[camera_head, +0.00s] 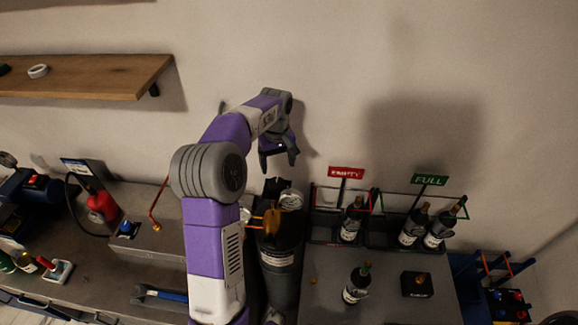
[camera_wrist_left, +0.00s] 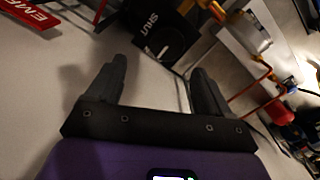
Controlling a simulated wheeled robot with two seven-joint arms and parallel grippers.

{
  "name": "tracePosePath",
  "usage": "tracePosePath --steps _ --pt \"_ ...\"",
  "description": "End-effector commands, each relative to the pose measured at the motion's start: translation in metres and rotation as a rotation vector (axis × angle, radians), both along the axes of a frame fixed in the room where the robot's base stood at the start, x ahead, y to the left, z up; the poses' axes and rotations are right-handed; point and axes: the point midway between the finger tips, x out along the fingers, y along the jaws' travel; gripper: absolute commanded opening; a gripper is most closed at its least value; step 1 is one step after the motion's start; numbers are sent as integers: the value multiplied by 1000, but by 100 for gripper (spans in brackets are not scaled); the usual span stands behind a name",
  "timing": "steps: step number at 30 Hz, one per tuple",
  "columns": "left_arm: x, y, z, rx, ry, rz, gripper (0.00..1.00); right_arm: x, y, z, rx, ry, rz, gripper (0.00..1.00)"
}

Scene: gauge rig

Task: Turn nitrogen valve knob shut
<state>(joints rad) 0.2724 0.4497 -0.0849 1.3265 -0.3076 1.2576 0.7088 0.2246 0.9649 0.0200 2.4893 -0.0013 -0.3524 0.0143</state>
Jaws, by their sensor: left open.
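The black nitrogen valve knob (camera_wrist_left: 160,32), with a white "SHUT" label, is at the top middle of the left wrist view. In the head view the dark knob (camera_head: 275,187) sits on top of the tall grey cylinder (camera_head: 281,272), near a brass fitting and a round gauge (camera_head: 291,200). My left gripper (camera_head: 279,158) is open and empty, above and apart from the knob, near the wall. In the left wrist view its two fingers (camera_wrist_left: 157,88) are spread below the knob, with nothing between them. My arm hides part of the cylinder's left side. My right gripper is not in view.
Bottle racks with red "EMPTY" (camera_head: 346,173) and green "FULL" (camera_head: 430,180) signs stand right of the cylinder. A loose bottle (camera_head: 357,284) stands in front. A copper pipe (camera_head: 157,212) and red container (camera_head: 103,206) are left. A wooden shelf (camera_head: 90,75) hangs upper left.

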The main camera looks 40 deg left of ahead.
Motion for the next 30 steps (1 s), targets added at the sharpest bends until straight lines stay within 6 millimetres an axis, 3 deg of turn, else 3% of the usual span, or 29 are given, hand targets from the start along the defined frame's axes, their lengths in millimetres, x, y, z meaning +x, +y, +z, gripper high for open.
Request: tracePosePath --steps 12,24,25,30 --pt "-1 0 -61 -3 3 0 80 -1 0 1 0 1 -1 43" --pt "-1 0 -71 -1 1 -1 80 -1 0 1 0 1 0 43" --pt "-1 0 -71 -1 1 -1 79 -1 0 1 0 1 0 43" --pt "-1 0 -71 -1 1 -1 53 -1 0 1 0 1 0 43"
